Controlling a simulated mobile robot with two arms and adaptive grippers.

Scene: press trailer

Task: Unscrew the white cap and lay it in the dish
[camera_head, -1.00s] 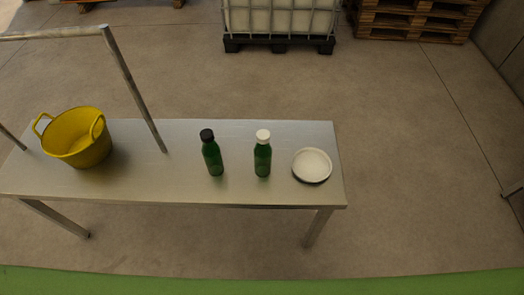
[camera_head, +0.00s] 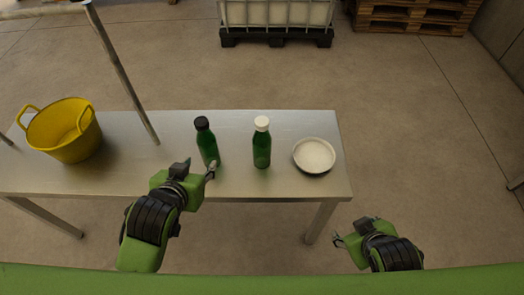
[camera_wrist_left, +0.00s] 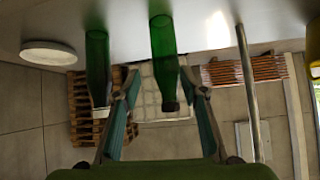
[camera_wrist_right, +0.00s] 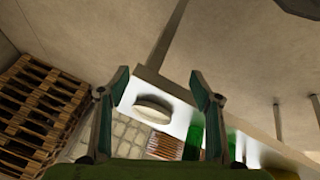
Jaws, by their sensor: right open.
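A green bottle (camera_head: 261,150) with a white cap (camera_head: 262,123) stands upright on the metal table, left of the shallow white dish (camera_head: 314,156). The dish looks empty. The left wrist view shows the table upside down, with the white cap (camera_wrist_left: 101,113) and the dish (camera_wrist_left: 48,53) at left. My left gripper (camera_head: 197,170) is open and empty at the table's front edge, near the black-capped bottle, left of the white-capped one. My right gripper (camera_head: 351,231) is open and empty in front of the table's right end, below the dish in the picture; its wrist view shows the dish (camera_wrist_right: 154,106) between the fingers.
A second green bottle (camera_head: 208,148) with a black cap (camera_head: 202,123) stands left of the white-capped one, close to my left gripper. A yellow bucket (camera_head: 64,130) sits at the table's left. Pallets (camera_head: 412,17) stand far behind.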

